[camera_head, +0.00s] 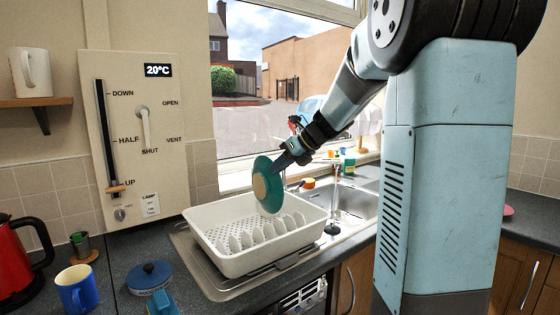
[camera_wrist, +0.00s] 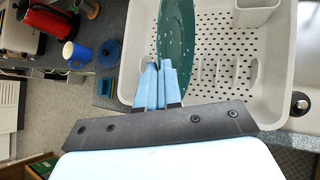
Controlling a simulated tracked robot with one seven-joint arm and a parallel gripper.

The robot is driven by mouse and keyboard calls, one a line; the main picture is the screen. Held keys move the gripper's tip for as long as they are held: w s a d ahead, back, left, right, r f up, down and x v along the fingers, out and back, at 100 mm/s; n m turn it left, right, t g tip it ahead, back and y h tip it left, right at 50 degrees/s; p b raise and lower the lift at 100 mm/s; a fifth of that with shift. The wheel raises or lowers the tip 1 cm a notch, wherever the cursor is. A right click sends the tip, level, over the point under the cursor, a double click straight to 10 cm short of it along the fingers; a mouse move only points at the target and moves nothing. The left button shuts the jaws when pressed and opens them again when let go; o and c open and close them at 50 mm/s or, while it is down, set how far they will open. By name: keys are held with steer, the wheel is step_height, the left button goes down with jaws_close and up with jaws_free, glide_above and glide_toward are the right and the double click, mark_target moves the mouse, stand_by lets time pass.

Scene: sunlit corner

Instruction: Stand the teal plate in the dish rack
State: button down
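The teal plate (camera_head: 275,200) is upright, with a tan round centre, over the white dish rack (camera_head: 215,262) in the head view. My gripper (camera_head: 283,161) is shut on the plate's upper rim, coming from the upper right. The plate's lower edge is inside the rack's outline, behind the row of white tines (camera_head: 246,240); I cannot tell whether it touches the rack floor. In the wrist view the plate (camera_wrist: 177,32) shows nearly edge-on beyond the closed blue fingertips (camera_wrist: 160,66), over the perforated rack (camera_wrist: 215,98).
The rack stands on a metal drainer beside the sink (camera_head: 352,200). A blue mug (camera_head: 78,290), a blue-lidded pot (camera_head: 150,277) and a red kettle (camera_head: 15,262) stand left of it. A wall panel (camera_head: 135,135) rises behind. Inside the rack, a white cutlery holder (camera_wrist: 257,14) stands at one corner.

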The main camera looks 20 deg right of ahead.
mark_target(272, 204)
steer(key=shift+f, duration=5.1)
steer(key=c, duration=1.2)
jaws_free()
steer(key=shift+d, duration=0.1)
steer(key=v, duration=1.3)
steer(key=shift+s+d+r, duration=0.15)
steer(key=shift+d, duration=0.05)
